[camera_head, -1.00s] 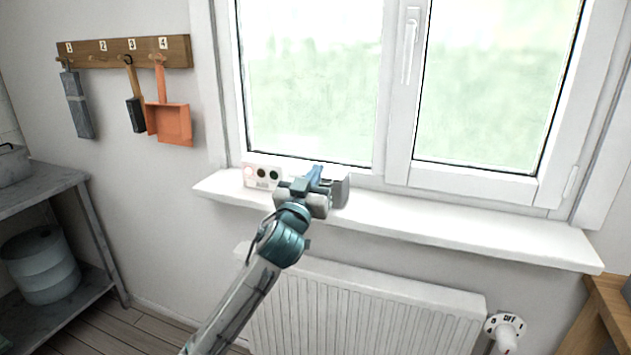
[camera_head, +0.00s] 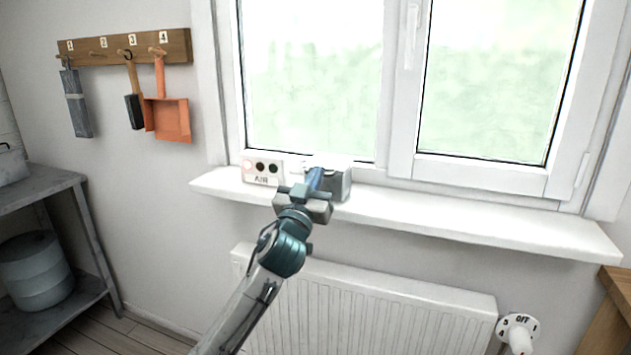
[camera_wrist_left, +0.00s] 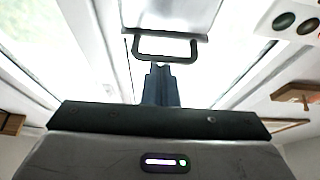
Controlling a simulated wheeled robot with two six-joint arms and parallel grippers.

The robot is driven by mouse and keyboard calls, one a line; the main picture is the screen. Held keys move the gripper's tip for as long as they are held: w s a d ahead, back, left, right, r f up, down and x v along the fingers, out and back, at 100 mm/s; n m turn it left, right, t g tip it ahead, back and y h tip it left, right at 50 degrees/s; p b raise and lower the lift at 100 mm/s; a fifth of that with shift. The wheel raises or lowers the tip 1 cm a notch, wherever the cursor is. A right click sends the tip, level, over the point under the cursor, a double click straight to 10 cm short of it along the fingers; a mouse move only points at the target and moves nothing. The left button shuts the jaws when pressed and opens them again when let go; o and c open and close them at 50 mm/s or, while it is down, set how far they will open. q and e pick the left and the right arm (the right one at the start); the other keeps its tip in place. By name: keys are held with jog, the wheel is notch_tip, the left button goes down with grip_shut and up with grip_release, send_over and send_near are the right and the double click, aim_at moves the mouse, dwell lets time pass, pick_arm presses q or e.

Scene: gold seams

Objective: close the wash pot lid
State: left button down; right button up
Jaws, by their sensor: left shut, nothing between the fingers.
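A small grey metal box (camera_head: 341,184) with a pale top stands on the window sill, partly behind my left gripper (camera_head: 315,177). In the left wrist view, a shiny metal surface with a dark loop handle (camera_wrist_left: 165,48) lies just beyond the fingertips (camera_wrist_left: 160,72). I cannot tell whether this box is the wash pot or how its lid stands. My left gripper is shut and empty, and its tips point toward the box. A grey lidded-looking vessel with a handle (camera_head: 12,165) is cut off at the left edge. My right gripper is not in view.
A white box marked AIR with dark round dots (camera_head: 262,170) stands left of the grey box on the sill (camera_head: 450,222). A radiator (camera_head: 370,305) is below. A shelf (camera_head: 45,184) with a drum (camera_head: 38,275) is left. The sill's right part is clear.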

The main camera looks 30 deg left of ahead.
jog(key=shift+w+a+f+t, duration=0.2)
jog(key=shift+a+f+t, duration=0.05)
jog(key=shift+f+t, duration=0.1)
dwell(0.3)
